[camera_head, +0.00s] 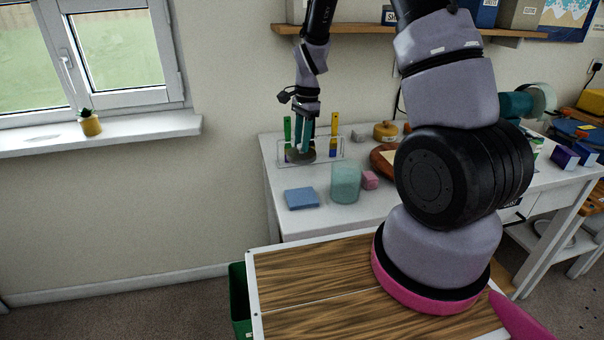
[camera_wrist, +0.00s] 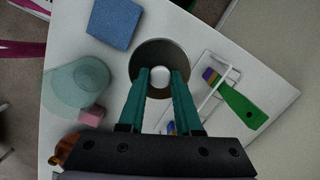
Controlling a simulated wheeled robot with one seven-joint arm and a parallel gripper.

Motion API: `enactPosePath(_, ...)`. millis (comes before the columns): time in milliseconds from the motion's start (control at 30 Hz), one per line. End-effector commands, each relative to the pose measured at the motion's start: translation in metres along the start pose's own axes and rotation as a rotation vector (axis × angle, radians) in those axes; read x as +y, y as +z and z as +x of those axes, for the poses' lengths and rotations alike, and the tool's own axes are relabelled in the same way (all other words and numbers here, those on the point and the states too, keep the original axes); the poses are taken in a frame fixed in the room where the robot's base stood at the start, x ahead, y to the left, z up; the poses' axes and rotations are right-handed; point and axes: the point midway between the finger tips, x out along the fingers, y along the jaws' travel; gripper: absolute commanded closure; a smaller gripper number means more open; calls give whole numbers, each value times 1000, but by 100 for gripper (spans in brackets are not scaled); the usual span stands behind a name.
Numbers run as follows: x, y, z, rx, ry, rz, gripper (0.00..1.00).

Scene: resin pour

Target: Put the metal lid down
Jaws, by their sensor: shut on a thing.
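My gripper (camera_wrist: 160,78) has teal fingers, shut on the knob of a round grey metal lid (camera_wrist: 160,50). The lid also shows in the head view (camera_head: 300,156), below my gripper (camera_head: 303,148), at the back left of the white table (camera_head: 282,214). The lid is in front of a wire rack, hiding part of it. I cannot tell whether the lid touches the table. A translucent teal jar (camera_head: 345,182) stands open to the front right of the lid; it also shows in the wrist view (camera_wrist: 75,88).
A blue cloth or sponge (camera_head: 301,198) lies left of the jar, and a pink block (camera_head: 370,179) right of it. The wire rack (camera_head: 340,150) holds green and yellow-handled tools. Other items stand farther right. Bare table lies around the blue piece.

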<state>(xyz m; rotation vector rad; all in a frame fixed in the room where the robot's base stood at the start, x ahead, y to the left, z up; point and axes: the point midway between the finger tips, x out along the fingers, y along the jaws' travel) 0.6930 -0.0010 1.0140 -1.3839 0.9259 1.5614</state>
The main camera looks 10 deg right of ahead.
Motion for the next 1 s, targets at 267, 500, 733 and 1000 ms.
enactPosePath(267,0,-6,43,-1,2,1,100)
enactPosePath(500,1,-9,69,-1,4,0,100)
enactPosePath(733,0,-10,83,0,1,-1,100)
enactPosePath(1000,0,-11,86,0,1,-1,59)
